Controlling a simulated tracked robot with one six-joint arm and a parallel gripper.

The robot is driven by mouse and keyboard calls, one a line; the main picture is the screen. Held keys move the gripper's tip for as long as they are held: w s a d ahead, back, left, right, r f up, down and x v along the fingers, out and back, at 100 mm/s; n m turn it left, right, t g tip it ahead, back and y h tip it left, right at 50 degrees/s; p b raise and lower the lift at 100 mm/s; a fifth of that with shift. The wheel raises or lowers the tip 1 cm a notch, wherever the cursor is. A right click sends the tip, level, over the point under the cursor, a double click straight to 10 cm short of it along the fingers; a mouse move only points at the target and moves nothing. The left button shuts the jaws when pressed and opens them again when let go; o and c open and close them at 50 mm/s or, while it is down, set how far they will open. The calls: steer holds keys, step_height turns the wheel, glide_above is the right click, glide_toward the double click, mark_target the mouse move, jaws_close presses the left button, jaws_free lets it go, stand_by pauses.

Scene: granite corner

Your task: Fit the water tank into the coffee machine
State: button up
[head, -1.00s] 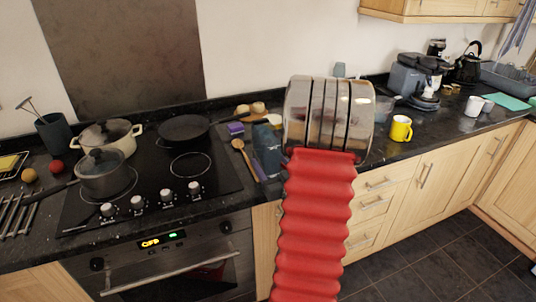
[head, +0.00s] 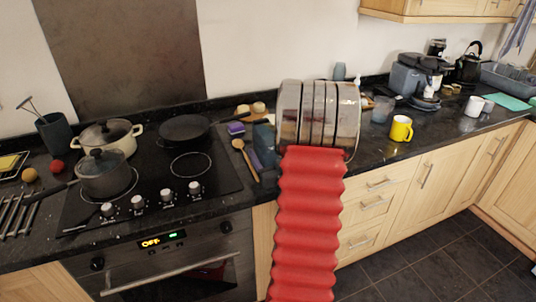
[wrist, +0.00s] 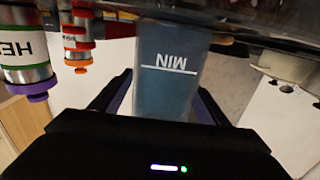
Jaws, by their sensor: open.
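The water tank (wrist: 168,75), translucent blue-grey with a white MIN line, shows in the wrist view, its lettering upside down in the picture. My gripper (wrist: 158,98) is open, with one dark finger on each side of the tank. I cannot tell whether either finger touches it. My gripper's body hides one end of the tank. A grey and black machine (head: 406,76) at the back right of the counter seems to be the coffee machine.
Jars with coloured lids (wrist: 76,40) stand close to the tank. A yellow mug (head: 401,129) and a translucent container (head: 382,110) stand right of my arm. The hob (head: 150,180) with pots is on the left. Bare counter shows around the yellow mug.

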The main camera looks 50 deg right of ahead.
steer(key=shift+c, duration=0.6)
jaws_close()
stand_by(0.4)
steer(key=shift+d+r, duration=0.1)
steer(key=shift+r, duration=0.05)
